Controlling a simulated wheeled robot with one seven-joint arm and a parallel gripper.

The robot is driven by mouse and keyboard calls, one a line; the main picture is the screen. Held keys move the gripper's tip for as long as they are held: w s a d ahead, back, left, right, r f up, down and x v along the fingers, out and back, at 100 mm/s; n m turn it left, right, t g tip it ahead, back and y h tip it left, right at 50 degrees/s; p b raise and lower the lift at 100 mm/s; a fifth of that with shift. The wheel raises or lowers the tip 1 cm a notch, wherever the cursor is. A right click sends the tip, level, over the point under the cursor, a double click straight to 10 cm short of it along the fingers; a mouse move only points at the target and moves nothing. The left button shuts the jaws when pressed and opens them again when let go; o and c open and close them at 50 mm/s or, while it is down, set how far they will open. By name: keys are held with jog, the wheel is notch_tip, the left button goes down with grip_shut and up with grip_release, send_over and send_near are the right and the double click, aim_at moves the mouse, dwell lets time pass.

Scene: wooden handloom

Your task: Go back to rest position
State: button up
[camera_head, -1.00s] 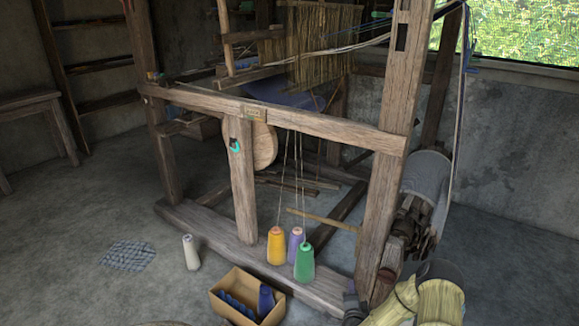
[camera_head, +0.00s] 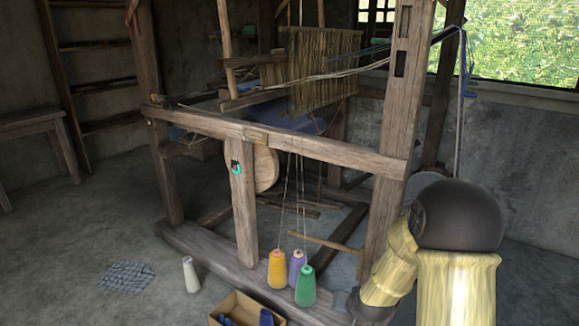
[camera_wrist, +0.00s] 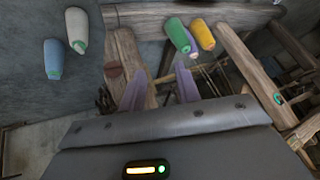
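My gripper (camera_wrist: 160,88) shows in the wrist view with its two purple-tinted fingers apart and nothing visible between them. It is out of sight in the head view, where only parts of my arm show at the lower right. The wooden handloom (camera_head: 330,151) stands across the middle of the head view. Yellow (camera_head: 277,268), purple (camera_head: 297,265) and green (camera_head: 306,286) thread cones are at its front beam, below hanging threads. In the wrist view the green cone (camera_wrist: 177,34) and yellow cone (camera_wrist: 202,35) appear beyond the fingers.
A white cone (camera_head: 191,274) stands on the floor. A cardboard box (camera_head: 243,304) with blue things is cut off at the bottom. A checked cloth (camera_head: 127,277) lies at left. In the wrist view, a blue cone (camera_wrist: 53,60) is at left. The left floor is mostly clear.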

jog(key=s+r+n+g+p, duration=0.1)
jog(key=s+r+n+g, duration=0.1)
jog(key=s+r, duration=0.5)
jog(key=s+r+n+g, duration=0.1)
jog(key=s+r+g, duration=0.15)
jog(key=s, duration=0.85)
jog(key=w+p+v, duration=0.2)
jog(key=p+v, duration=1)
jog(key=w+a+r+p+v, duration=0.1)
jog(key=w+p+v, duration=0.2)
jog(key=p+v, duration=0.9)
jog(key=w+a+r+p+v, duration=0.1)
jog(key=w+p+v, duration=0.2)
jog(key=p+v, duration=0.9)
jog(key=shift+s+a+r+h+p, duration=0.15)
jog(key=shift+a+r+h+p, duration=0.2)
jog(key=shift+p, duration=0.4)
jog(key=shift+d, duration=0.1)
